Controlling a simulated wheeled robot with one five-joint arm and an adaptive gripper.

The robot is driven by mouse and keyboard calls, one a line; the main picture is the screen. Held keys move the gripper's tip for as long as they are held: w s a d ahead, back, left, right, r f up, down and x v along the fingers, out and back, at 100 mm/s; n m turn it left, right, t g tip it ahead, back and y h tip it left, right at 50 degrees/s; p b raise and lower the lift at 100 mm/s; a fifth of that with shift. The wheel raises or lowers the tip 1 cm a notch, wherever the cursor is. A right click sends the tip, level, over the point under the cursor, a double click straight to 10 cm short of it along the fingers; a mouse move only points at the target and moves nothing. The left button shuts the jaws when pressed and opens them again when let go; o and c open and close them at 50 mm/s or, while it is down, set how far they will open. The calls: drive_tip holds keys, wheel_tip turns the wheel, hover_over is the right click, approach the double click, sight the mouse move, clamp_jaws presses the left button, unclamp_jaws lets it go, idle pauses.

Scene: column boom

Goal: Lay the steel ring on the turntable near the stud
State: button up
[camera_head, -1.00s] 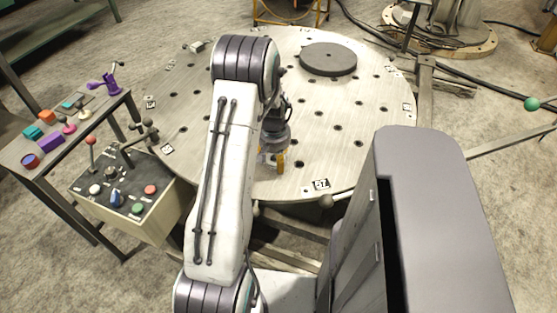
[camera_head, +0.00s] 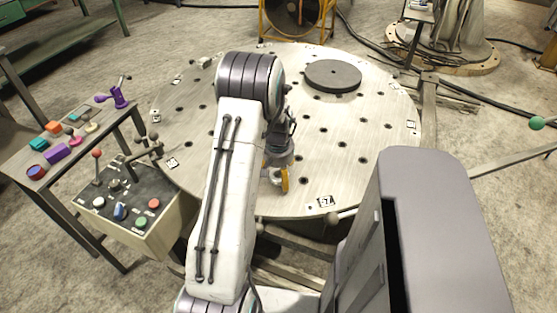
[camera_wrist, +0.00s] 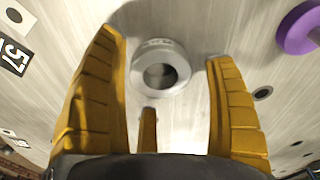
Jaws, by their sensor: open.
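The round steel turntable (camera_head: 345,185) has a grid of dark holes and fills the middle of the body camera view. A grey steel ring (camera_wrist: 160,69) appears to lie flat on its plate in the wrist view, between the tips of my yellow fingers. My gripper (camera_wrist: 164,50) is open, its fingers spread to either side of the ring, with a clear gap at each side. In the body camera view my gripper (camera_head: 278,178) is low over the turntable's near part, partly behind my arm, and the ring is hidden there. I cannot make out the stud.
A purple round object (camera_wrist: 299,28) is at the wrist view's right edge. A dark disc (camera_head: 333,76) lies on the turntable's far side. A control box (camera_head: 125,205) and a side table with coloured parts (camera_head: 58,153) stand at left. The turntable's right part is clear.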

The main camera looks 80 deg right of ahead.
sight(277, 178)
wheel_tip(277, 178, up, 11)
drive_tip(key=a+b, duration=0.1)
drive_tip(key=b, duration=0.1)
drive_tip(key=shift+w+a+r, duration=0.15)
drive_tip(key=shift+a, duration=0.1)
drive_tip(key=w+a+r+n+t, duration=0.1)
drive_tip(key=w+a+r+n, duration=0.3)
drive_tip(key=w+a, duration=0.65)
drive_tip(key=w+a+r+n, duration=0.4)
drive_tip(key=w+a, duration=0.4)
drive_tip(key=w, duration=0.5)
drive_tip(key=s+a+n+t+y, duration=0.1)
drive_tip(key=a+n, duration=0.9)
drive_tip(key=a, duration=1.5)
drive_tip(key=shift+s+a+t, duration=0.3)
drive_tip(key=shift+s+t, duration=0.2)
drive_tip(key=shift+s, duration=0.55)
drive_tip(key=shift+r, duration=0.1)
wheel_tip(277, 178, up, 8)
drive_tip(key=p, duration=0.7)
